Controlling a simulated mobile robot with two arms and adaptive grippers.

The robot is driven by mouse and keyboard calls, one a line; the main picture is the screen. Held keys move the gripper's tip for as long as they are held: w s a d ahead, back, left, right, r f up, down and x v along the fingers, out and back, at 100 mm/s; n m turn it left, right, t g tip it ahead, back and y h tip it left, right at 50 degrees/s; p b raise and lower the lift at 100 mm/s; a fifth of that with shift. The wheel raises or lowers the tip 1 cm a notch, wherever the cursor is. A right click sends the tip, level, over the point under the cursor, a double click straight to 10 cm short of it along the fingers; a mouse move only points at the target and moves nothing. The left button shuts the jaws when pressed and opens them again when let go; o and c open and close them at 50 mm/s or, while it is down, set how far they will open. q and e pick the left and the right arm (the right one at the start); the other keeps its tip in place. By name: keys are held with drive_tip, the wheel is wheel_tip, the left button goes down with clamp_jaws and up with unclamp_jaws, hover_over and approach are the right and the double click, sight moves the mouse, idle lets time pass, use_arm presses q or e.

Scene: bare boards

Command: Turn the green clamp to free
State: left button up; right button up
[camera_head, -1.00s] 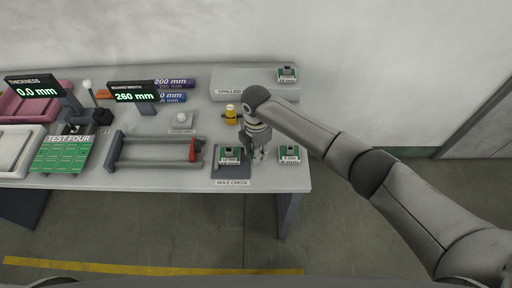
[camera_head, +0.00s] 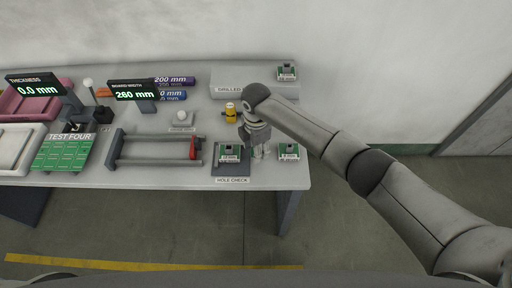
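I cannot make out a clearly green clamp. My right gripper (camera_head: 260,152) points down between the two front boards, close to the table top. Its fingers are small and partly hidden by its body, so their opening is unclear. My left gripper is out of view.
A grey frame with a red handle (camera_head: 193,149) lies left of the hole check pad (camera_head: 232,169). A yellow-topped cylinder (camera_head: 230,112) stands behind my gripper. Further left are a white knob (camera_head: 181,115), displays, and a green test board (camera_head: 64,152). The table ends at right.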

idle(0.3)
wheel_tip(320, 180, up, 12)
idle(0.4)
idle(0.4)
